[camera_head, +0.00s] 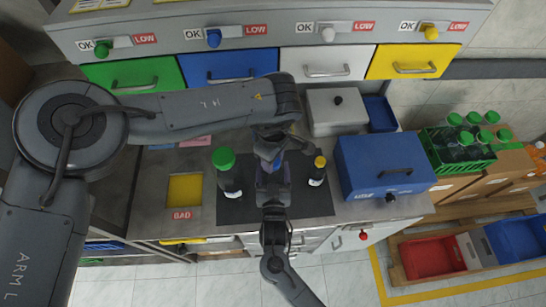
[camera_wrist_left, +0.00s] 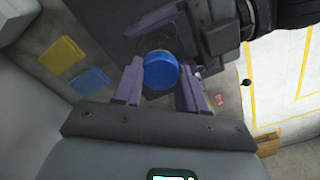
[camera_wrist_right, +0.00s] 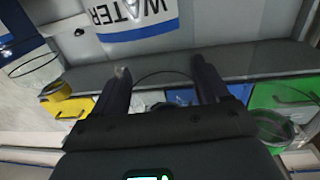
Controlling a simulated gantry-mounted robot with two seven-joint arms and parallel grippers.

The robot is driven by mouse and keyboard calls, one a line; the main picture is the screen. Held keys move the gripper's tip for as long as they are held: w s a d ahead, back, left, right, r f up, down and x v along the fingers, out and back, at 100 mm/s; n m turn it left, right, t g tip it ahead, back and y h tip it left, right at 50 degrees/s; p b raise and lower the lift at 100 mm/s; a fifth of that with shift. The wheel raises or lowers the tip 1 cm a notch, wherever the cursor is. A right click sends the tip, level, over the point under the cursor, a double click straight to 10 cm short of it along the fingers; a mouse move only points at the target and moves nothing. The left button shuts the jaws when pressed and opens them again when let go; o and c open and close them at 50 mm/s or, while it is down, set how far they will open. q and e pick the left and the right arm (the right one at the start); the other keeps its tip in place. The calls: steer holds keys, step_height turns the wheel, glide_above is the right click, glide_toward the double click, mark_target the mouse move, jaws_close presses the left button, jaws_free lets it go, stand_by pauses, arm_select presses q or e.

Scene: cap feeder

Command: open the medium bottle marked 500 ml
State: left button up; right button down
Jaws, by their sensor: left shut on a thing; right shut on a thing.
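A bottle with a blue cap (camera_wrist_left: 161,71) stands in the middle of the work area; in the head view my arms hide it. My left gripper (camera_wrist_left: 160,82) is shut on the blue cap, a finger on each side; it shows from above in the head view (camera_head: 268,158). My right gripper (camera_wrist_right: 162,88) is shut, with a clear, hard-to-see curved outline between its fingers, apparently the bottle. An inverted label reading WATER (camera_wrist_right: 135,18) shows beyond the fingertips. No 500 ml mark is readable.
A green-capped bottle (camera_head: 229,178) and a yellow-capped bottle (camera_head: 317,172) stand close on either side on the dark mat (camera_head: 318,204). Coloured drawers (camera_head: 228,66) line the back.

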arm_select(q)
steer(key=n, duration=0.7)
steer(key=shift+n, duration=0.3)
steer(key=n, duration=1.3)
steer(key=shift+n, duration=0.4)
steer(key=n, duration=0.6)
steer(key=shift+r, duration=0.1)
steer(key=n, duration=0.6)
steer(key=shift+n, duration=0.3)
steer(key=n, duration=1.4)
steer(key=shift+n, duration=0.3)
